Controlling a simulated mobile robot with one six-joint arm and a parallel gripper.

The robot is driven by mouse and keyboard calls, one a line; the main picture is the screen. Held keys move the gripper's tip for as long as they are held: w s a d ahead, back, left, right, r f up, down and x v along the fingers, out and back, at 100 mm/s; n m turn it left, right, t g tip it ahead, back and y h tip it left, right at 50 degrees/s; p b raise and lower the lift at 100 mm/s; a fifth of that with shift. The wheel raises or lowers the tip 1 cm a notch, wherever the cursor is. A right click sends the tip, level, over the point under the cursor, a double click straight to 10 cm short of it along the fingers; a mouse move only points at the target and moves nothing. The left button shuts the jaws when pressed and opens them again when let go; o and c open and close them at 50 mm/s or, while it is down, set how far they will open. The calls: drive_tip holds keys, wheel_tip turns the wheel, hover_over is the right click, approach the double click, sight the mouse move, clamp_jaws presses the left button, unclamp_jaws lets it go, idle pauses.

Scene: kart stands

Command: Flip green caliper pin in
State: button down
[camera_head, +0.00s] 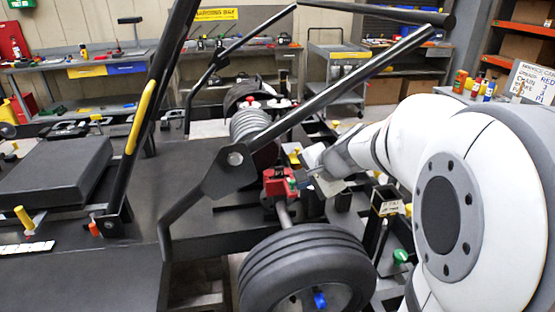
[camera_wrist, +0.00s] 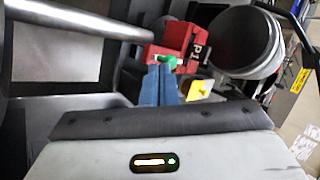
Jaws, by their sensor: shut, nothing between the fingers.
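The red brake caliper (camera_head: 275,190) sits on the axle behind the front tyre; in the wrist view it is a red block (camera_wrist: 180,38) with a dark label bearing white marks. The small green pin (camera_wrist: 167,61) shows at the caliper's lower edge, and as a green spot in the head view (camera_head: 291,184). My gripper (camera_wrist: 161,70) has its blue fingers together, with tips right at the green pin. I cannot tell whether they touch it. The fingertips partly cover the pin and the caliper's lower face. In the head view, my gripper is small and partly hidden beside the caliper.
The tyre (camera_head: 305,265) stands in front of the caliper. A black frame bar (camera_head: 330,95) slants above it. A coiled spring (camera_head: 250,128) stands behind, and a yellow part (camera_wrist: 200,88) lies right of my fingers. A service card (camera_head: 535,83) stands at the right.

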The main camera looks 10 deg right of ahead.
sight(289, 180)
drive_tip(key=shift+w+a, duration=0.1)
drive_tip(key=shift+w, duration=0.1)
drive_tip(key=w, duration=0.3)
drive_tip(key=shift+w+f, duration=0.1)
drive_tip(key=shift+w, duration=0.2)
drive_tip(key=shift+s, duration=0.1)
drive_tip(key=s+f+v, duration=0.1)
drive_tip(key=v, duration=1.2)
drive_tip(key=shift+s+d+b, duration=0.3)
drive_tip(key=shift+s+d, duration=0.05)
drive_tip(key=shift+d, duration=0.1)
